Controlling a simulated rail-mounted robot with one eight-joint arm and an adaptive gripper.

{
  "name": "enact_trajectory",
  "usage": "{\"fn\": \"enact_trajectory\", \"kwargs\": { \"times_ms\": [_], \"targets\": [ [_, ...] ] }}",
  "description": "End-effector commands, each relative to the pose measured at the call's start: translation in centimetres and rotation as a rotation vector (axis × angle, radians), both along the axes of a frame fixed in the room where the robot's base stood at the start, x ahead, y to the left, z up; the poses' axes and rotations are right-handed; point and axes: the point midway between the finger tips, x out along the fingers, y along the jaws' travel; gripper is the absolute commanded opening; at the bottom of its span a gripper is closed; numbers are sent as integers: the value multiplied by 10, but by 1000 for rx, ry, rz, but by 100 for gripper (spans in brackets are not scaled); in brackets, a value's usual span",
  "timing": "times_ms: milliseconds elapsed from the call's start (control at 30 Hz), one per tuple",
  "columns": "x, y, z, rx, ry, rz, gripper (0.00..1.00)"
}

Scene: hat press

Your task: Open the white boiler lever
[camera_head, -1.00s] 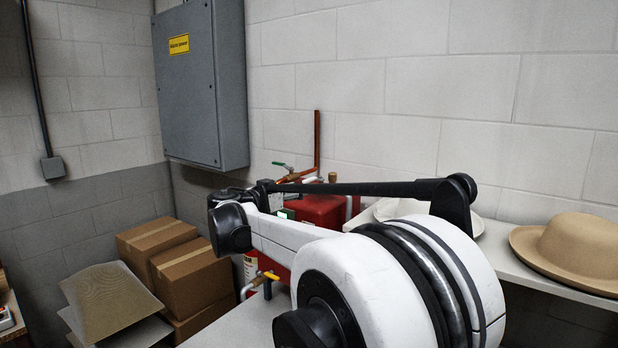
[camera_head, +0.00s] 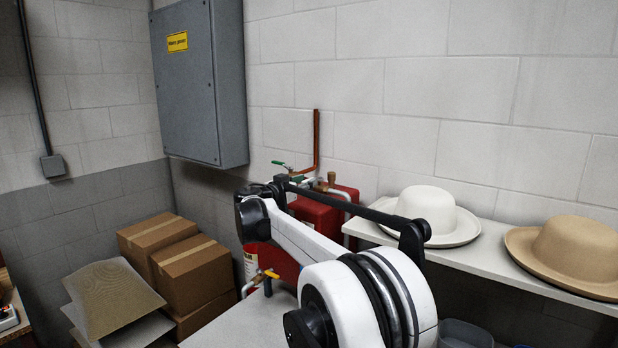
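The red boiler (camera_head: 318,217) stands against the wall behind my arm, with copper and white pipes at its top. A green lever (camera_head: 280,163) is on the pipework at its upper left. A yellow lever (camera_head: 270,273) is on a pipe lower down, left of my arm. I cannot make out a white lever; my arm covers much of the boiler front. My gripper appears to be among the dark parts (camera_head: 268,190) at the far end of my arm, in front of the boiler. Its fingers are not clear, and I see nothing held.
A white hat (camera_head: 430,208) and a tan hat (camera_head: 577,245) lie on a shelf (camera_head: 487,252) at right. Cardboard boxes (camera_head: 193,275) are stacked at left. A grey cabinet (camera_head: 190,90) hangs on the wall above. A pale worktop (camera_head: 235,318) lies below my arm.

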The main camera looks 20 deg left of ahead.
Motion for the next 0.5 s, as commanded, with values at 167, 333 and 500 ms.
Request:
{"fn": "enact_trajectory", "kwargs": {
  "times_ms": [167,333,500],
  "targets": [
    [16,-5,1,0,0,-2,33],
    [20,-6,0,0,0,0,33],
    [20,-6,0,0,0,0,33]
  ]
}}
